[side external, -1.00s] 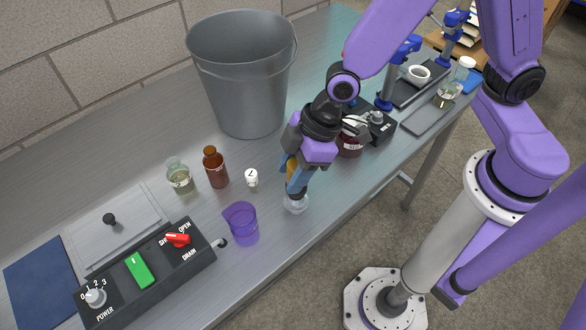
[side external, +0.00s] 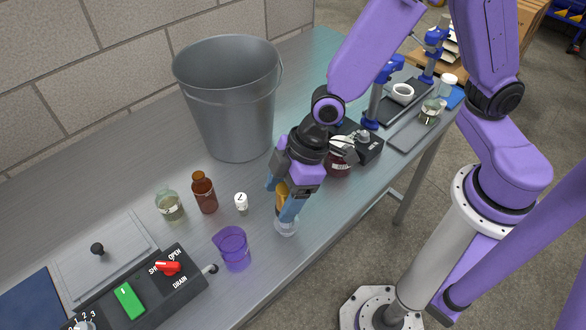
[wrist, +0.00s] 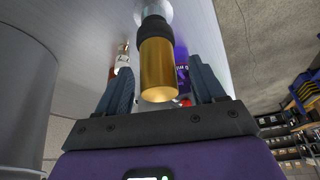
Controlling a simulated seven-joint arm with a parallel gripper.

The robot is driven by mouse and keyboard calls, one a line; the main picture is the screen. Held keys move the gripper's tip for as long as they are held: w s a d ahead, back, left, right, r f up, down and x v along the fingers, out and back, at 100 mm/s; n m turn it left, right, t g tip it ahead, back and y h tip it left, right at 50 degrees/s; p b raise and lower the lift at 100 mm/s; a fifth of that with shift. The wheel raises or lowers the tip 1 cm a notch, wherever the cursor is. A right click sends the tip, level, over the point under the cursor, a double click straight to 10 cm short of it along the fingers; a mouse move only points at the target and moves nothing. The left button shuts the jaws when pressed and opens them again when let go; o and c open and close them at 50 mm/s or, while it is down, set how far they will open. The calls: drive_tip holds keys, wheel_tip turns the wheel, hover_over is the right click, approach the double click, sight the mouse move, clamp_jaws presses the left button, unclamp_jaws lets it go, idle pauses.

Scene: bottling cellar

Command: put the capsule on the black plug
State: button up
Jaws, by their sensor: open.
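The gold capsule (wrist: 158,72) stands in line with the black plug (wrist: 153,30), its near end towards my wrist. In the wrist view the two appear to touch, with the plug as a wider dark band beyond the capsule. The clear glass vessel (wrist: 155,9) is past the plug; in the side view its base (side external: 286,228) rests on the bench near the front edge. My gripper (wrist: 163,78) is open, one finger on each side of the capsule with gaps visible. In the side view the capsule (side external: 281,196) is partly hidden by the fingers.
A purple beaker (side external: 234,250), a small white-capped item (side external: 241,203), a brown bottle (side external: 204,194) and a clear bottle (side external: 169,206) stand left of my gripper. A grey bucket (side external: 228,110) is behind. A dark red jar (side external: 338,162) is close on the right.

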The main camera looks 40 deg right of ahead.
drive_tip(key=v, duration=1.2)
drive_tip(key=s+d+h, duration=0.2)
drive_tip(key=s+d, duration=0.3)
drive_tip(key=d, duration=0.3)
drive_tip(key=s+d+g+h, duration=0.1)
drive_tip(key=s+d, duration=0.5)
drive_tip(key=d, duration=0.3)
drive_tip(key=shift+r+m+g+h, duration=0.2)
drive_tip(key=shift+m+g+h, duration=0.1)
drive_tip(key=shift+m+h, duration=0.1)
